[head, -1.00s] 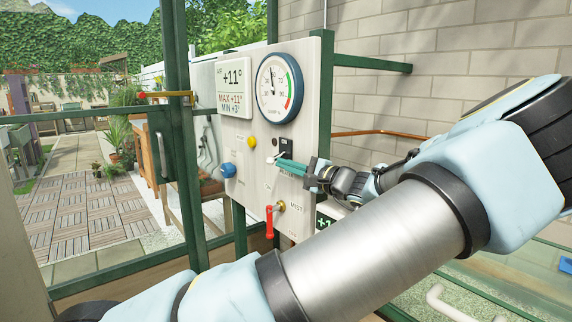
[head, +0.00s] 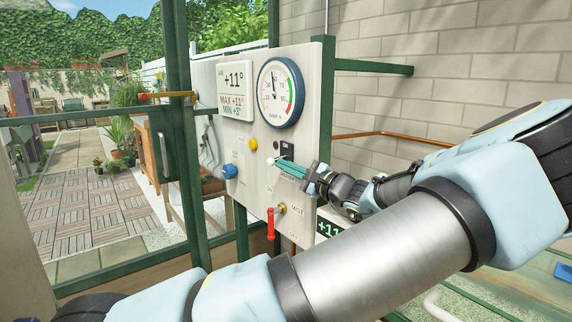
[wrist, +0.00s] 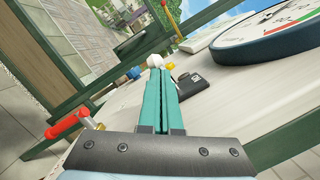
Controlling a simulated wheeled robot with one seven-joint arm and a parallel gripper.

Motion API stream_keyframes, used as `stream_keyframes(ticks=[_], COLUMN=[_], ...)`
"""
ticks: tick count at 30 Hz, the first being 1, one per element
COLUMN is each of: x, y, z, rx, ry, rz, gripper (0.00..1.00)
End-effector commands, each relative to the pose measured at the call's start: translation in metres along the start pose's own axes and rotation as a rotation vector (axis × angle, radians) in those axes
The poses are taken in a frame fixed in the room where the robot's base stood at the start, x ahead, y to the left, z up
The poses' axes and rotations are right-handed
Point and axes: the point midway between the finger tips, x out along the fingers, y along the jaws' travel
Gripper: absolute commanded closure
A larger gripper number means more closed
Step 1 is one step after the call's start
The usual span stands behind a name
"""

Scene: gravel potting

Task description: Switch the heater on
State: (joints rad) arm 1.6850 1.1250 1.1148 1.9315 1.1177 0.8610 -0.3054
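The heater switch (head: 287,150) is a black plate on the pale control panel, with a white-tipped lever (head: 270,161) sticking out. My gripper (head: 283,165) points at it from the right, with its teal fingers side by side. In the wrist view the shut fingers (wrist: 160,75) end right at the white lever tip (wrist: 155,60), and the black switch plate (wrist: 188,84) is just right of them. I cannot tell whether the fingertips touch the lever. A small dark round lamp (head: 274,145) sits left of the switch and looks unlit.
The panel also carries a round gauge (head: 281,92), a temperature display (head: 236,90), a yellow button (head: 252,144), a blue knob (head: 229,171) and a red-handled valve (head: 271,222). A green frame post (head: 178,130) stands left of the panel. A brick wall (head: 450,80) is behind.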

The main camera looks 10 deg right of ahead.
Motion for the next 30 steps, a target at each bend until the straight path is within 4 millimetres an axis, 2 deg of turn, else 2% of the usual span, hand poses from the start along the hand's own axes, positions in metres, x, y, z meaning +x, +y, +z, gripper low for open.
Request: stream_keyframes(ticks=[30], x=[0.0011], y=[-0.0042], z=[0.0049], rx=[0.185], ry=[0.0], rz=[-0.039], gripper=[1.0])
